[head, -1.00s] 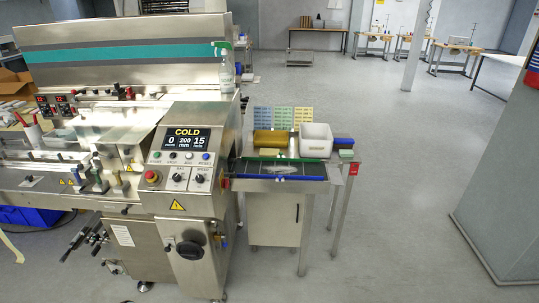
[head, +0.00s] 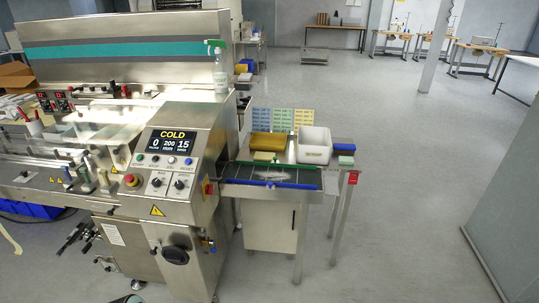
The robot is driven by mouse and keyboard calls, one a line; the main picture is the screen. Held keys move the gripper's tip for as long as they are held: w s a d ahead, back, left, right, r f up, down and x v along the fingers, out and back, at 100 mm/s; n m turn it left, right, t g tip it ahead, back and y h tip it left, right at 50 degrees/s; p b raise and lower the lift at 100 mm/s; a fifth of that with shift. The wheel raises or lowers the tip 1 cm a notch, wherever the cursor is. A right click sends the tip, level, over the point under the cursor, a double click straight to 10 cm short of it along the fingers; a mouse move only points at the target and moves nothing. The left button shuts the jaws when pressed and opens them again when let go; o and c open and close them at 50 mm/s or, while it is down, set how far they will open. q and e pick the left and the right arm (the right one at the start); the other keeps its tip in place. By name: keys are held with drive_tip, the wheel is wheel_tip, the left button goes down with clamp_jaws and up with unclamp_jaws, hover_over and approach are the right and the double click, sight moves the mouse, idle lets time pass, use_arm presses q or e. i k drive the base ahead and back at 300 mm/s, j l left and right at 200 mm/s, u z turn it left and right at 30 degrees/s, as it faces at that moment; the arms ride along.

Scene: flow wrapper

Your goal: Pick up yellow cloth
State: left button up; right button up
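A mustard-yellow folded thing (head: 270,143), which looks like the yellow cloth, lies on the small side table at the right end of the machine. It is left of a white bin (head: 314,146). A small pale yellow piece (head: 264,156) lies just in front of it.
The steel wrapping machine (head: 180,102) fills the left, its screen reading COLD. The side table (head: 335,171) also holds a blue thing (head: 342,144), a pale sponge-like block (head: 346,159) and upright coloured label sheets (head: 283,120). Open floor (head: 400,220) lies to the right.

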sight(265, 157)
drive_tip(key=i+l, duration=0.15)
drive_tip(key=l, duration=0.2)
drive_tip(key=i+l+u, duration=0.15)
drive_tip(key=l, duration=0.2)
drive_tip(key=i+l, duration=0.15)
drive_tip(key=l, duration=0.2)
